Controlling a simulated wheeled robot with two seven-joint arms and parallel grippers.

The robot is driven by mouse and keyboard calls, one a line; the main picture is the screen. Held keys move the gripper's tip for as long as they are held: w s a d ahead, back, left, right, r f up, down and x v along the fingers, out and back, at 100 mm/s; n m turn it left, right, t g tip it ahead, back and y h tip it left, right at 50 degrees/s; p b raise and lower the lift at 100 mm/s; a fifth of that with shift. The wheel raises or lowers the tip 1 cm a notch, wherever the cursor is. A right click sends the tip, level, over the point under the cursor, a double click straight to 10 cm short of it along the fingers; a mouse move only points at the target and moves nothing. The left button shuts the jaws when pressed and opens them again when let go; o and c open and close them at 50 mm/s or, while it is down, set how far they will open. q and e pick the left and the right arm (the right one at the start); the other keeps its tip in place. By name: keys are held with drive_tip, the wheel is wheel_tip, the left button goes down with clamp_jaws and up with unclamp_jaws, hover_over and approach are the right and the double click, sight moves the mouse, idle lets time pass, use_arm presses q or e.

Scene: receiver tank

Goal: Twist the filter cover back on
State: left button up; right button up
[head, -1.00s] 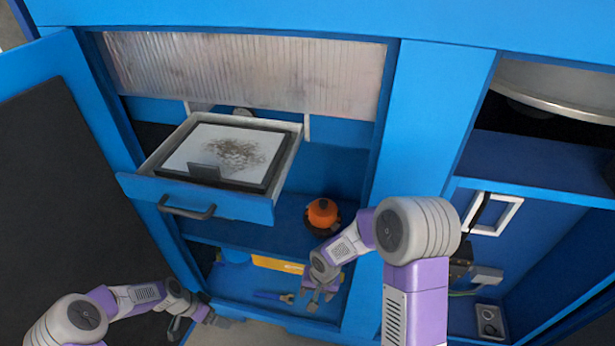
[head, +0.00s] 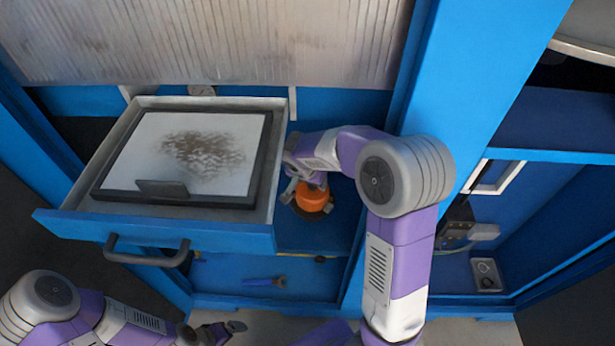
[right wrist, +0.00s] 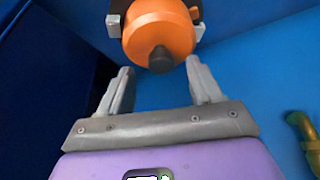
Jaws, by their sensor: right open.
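The orange filter cover (head: 314,197) sits on a dark round base in the cabinet, right of the open drawer. In the right wrist view the orange cover (right wrist: 160,32) is straight ahead, with a dark knob at its middle. My right gripper (head: 309,187) is open at the cover, its grey tips showing at either side of it. I cannot tell whether they touch it. The wrist view shows the fingers of the right gripper (right wrist: 160,80) spread apart. My left gripper (head: 222,331) is low at the front, away from the cover; its jaws are unclear.
A pulled-out drawer (head: 258,235) holds a framed, dirt-stained white panel (head: 195,152) and sticks out left of my right arm. A blue-handled tool (head: 264,282) lies on the cabinet floor below. A blue post (head: 470,90) stands to the right of the cabinet opening.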

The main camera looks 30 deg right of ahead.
sight(312, 190)
drive_tip(key=shift+b+x, duration=0.35)
drive_tip(key=shift+x, duration=1.35)
clamp_jaws()
drive_tip(key=shift+a+m+g+b, duration=0.15)
drive_tip(key=shift+m+g+b, duration=0.25)
drive_tip(key=shift+m+b, duration=0.65)
drive_tip(key=shift+m+g, duration=0.3)
drive_tip(key=shift+m, duration=0.45)
drive_tip(key=m+g+h, duration=0.1)
drive_tip(key=m, duration=0.2)
drive_tip(key=shift+w+m, duration=0.1)
drive_tip(key=shift+m, duration=0.2)
drive_tip(key=o, duration=0.7)
unclamp_jaws()
drive_tip(key=shift+c, duration=0.2)
